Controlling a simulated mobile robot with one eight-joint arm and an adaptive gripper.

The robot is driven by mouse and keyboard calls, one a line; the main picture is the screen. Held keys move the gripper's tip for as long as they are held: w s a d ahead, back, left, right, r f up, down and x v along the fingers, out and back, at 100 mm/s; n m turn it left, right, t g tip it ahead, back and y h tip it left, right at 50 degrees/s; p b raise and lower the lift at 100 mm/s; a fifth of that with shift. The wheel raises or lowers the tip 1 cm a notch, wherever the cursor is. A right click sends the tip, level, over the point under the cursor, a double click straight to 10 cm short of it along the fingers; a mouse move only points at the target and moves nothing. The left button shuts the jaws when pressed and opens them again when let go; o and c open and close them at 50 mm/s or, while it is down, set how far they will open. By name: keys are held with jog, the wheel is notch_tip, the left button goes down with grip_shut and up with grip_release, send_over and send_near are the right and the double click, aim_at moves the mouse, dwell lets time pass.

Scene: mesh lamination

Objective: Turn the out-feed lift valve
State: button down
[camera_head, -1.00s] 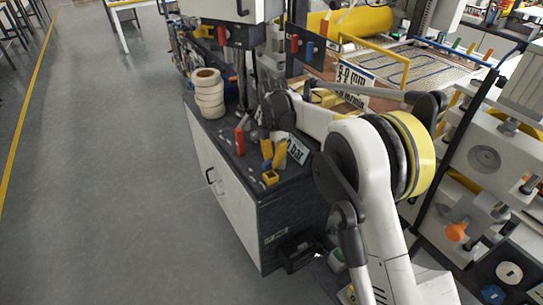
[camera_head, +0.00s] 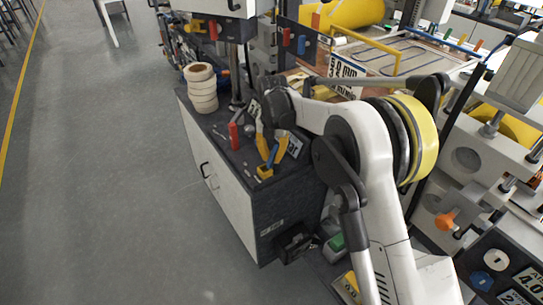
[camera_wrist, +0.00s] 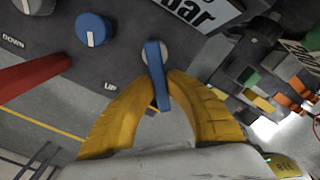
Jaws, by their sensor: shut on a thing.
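My gripper (camera_wrist: 158,78) has two yellow fingers closed around a blue lever (camera_wrist: 156,62) in the wrist view. The lever stands on a dark panel marked DOWN and UP, its root on a pale round pivot. The fingers touch or nearly touch its sides. In the head view my gripper (camera_head: 268,143) is at the top of the dark-topped cabinet, and part of the blue lever (camera_head: 272,154) shows beside a yellow finger. No label naming the valve is readable.
In the wrist view, a blue knob (camera_wrist: 93,30) and a red lever (camera_wrist: 30,78) are left of the fingers. A bar sign (camera_wrist: 195,12) is close above. In the head view, pale rolls (camera_head: 201,88) stand on the cabinet (camera_head: 222,180). Open floor lies left.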

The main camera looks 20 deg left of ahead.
aim_at(273, 155)
dwell(0.3)
jog(key=c, duration=1.7)
grip_release()
jog(key=shift+o, duration=0.2)
notch_tip(273, 155, up, 12)
